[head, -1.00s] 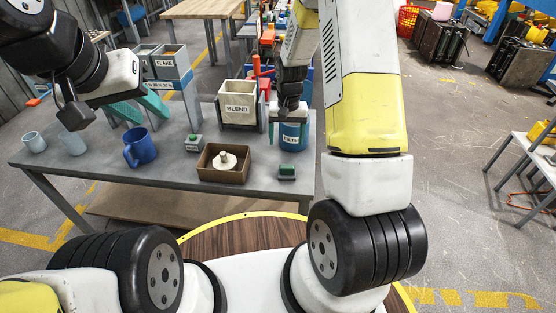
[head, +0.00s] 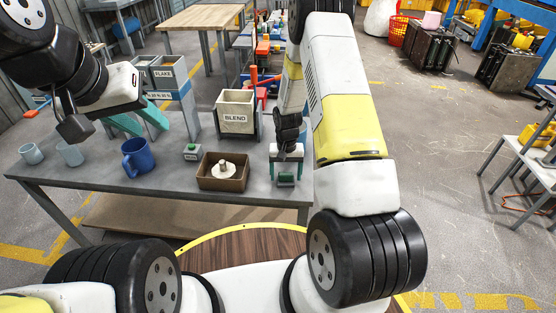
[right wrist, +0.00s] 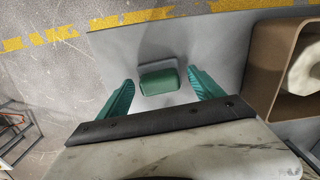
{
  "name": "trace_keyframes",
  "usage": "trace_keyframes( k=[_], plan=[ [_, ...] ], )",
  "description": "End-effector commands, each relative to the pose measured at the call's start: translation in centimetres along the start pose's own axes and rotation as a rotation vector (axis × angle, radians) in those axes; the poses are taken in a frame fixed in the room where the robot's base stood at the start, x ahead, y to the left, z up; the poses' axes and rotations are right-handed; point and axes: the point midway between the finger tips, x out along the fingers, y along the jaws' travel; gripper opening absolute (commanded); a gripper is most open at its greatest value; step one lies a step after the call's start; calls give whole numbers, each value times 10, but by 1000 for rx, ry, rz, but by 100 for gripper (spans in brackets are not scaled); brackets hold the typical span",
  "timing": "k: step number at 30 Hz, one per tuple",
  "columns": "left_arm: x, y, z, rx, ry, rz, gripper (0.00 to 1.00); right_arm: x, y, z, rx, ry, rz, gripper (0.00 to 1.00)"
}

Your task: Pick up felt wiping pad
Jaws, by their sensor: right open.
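In the head view the pad (head: 286,179) is near the table's front edge, partly hidden by my right gripper. My right gripper (head: 286,166) is over it, pointing down. Its teal fingers are open, one on each side of the pad in the right wrist view (right wrist: 160,84), with a gap to each side. My left gripper (head: 138,119) is open and empty above the table's left half.
A brown box (head: 222,183) with a white knobbed piece stands just left of the pad. Bare tabletop lies around the pad.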

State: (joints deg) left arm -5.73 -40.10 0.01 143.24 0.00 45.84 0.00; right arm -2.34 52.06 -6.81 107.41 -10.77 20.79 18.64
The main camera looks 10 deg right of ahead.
Motion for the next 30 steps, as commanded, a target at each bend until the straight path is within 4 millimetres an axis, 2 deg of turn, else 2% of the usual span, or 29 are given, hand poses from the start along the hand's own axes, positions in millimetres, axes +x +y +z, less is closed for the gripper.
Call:
trace_keyframes(
  k=[3,4,12,14,23,30],
  plan=[
    [0,0,0,0,0,0,36,0,0,0,0,1,0,76],
    [0,0,0,0,0,0,36,0,0,0,0,1,0,72],
    [0,0,0,0,0,0,36,-1,0,0,0,1,0,19],
    [0,0,0,0,0,0,36,-1,0,0,0,1,0,9],
    [0,0,0,0,0,0,36,-3,0,-1,0,2,-1,9],
    [0,0,0,0,0,0,36,-24,0,-2,1,4,-1,9]
  ],
)
